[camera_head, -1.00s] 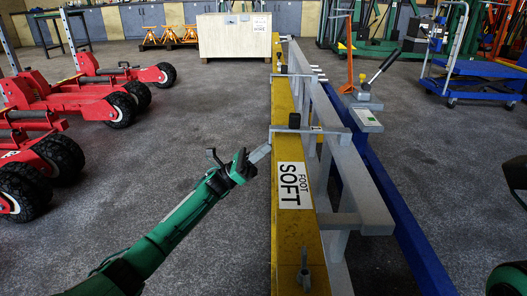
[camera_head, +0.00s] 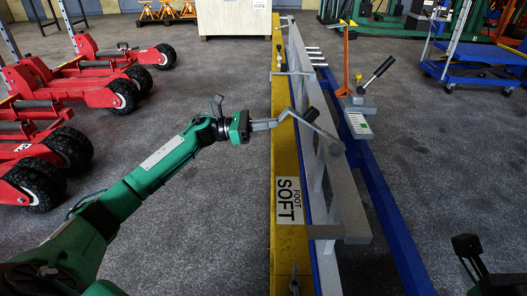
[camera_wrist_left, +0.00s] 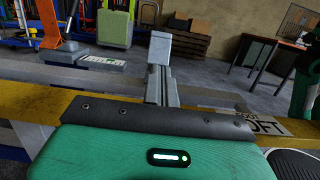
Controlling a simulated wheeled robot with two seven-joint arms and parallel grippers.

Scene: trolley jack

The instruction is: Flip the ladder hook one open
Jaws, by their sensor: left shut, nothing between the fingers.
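The near ladder hook (camera_head: 325,136) is a grey bar with a black knob. In the head view it lies slanted across the ladder (camera_head: 345,180), its right end on or above the grey rail; I cannot tell which. My left gripper (camera_head: 267,124) is shut and empty, its grey fingers pointing right at the hook's left end, touching it or very near. In the left wrist view the shut fingers (camera_wrist_left: 160,70) reach out over the yellow beam (camera_wrist_left: 35,103), and the hook cannot be made out. My right gripper (camera_head: 466,246) is partly in view at lower right, its fingers not discernible.
A second, similar hook (camera_head: 292,73) lies across the ladder farther back. A blue rail and a grey jack head with a black-gripped lever (camera_head: 375,75) stand right of the ladder. Red trolley jacks (camera_head: 75,90) line the left. The floor between is clear.

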